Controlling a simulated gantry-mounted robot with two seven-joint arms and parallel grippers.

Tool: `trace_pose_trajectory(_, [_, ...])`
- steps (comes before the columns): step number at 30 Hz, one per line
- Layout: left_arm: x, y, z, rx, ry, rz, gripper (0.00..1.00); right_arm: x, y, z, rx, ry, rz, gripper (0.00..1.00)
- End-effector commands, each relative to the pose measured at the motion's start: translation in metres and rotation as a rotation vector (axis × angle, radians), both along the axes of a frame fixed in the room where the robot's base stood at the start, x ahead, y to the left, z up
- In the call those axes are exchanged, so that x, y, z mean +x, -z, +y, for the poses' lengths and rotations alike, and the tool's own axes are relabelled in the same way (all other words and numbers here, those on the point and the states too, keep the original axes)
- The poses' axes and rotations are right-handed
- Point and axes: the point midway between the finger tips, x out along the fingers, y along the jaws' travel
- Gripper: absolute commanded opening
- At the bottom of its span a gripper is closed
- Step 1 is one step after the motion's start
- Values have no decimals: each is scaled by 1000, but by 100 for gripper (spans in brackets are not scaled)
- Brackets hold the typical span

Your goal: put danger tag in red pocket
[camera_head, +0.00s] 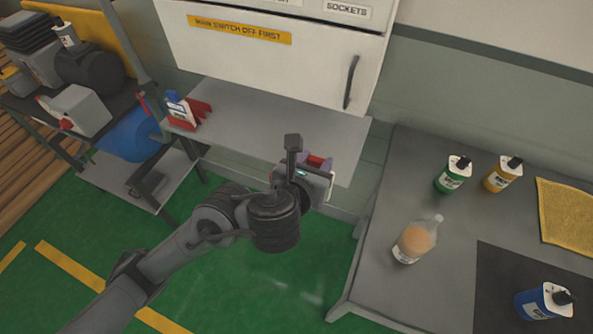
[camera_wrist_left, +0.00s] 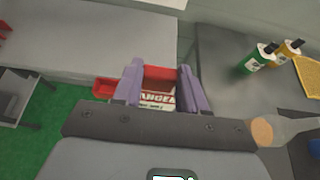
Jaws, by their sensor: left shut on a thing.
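My left gripper (camera_head: 316,161) is in front of the grey shelf, near its right end. Its purple fingers, also in the left wrist view (camera_wrist_left: 160,72), are shut on the danger tag (camera_wrist_left: 158,98), a white card with red lettering. A red block (camera_wrist_left: 160,73) shows between the fingers above the lettering; I cannot tell whether it belongs to the tag. A small red open-topped piece (camera_wrist_left: 104,88) shows just left of the left finger; it may be the red pocket, but I cannot tell. A red holder with a blue-and-white item (camera_head: 186,111) stands at the shelf's left end. My right gripper is out of view.
The shelf (camera_head: 245,122) is otherwise bare, below a white cabinet (camera_head: 270,55) with a dark handle. A grey table (camera_head: 385,215) at right holds green, yellow and blue bottles and an orange-filled bottle (camera_head: 414,241). A cluttered cart (camera_head: 100,105) stands at left.

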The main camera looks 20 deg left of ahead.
Motion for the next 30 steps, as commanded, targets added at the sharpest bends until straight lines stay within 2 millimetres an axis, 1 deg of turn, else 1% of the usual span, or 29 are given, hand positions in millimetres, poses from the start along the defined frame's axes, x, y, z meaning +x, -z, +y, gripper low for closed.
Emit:
trace_pose_trajectory(2, [2,4,2,1,-3,-1,0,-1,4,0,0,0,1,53])
trace_pose_trajectory(5, [8,11,10,2,-6,0,0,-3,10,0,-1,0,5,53])
trace_pose_trajectory(12, [37,41,47,1,-9,2,0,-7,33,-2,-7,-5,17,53])
trace_pose_trajectory(15, [49,53,62,0,-8,2,0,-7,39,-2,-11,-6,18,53])
trace_pose_trajectory(19, [61,63,78,2,-6,1,0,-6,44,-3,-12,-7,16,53])
trace_pose_trajectory(24, [70,69,88,1,-4,0,0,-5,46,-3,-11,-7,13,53])
trace_pose_trajectory(27, [72,71,90,0,-3,-1,0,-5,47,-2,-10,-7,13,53])
trace_pose_trajectory(30, [72,82,90,0,-3,0,0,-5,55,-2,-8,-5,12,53])
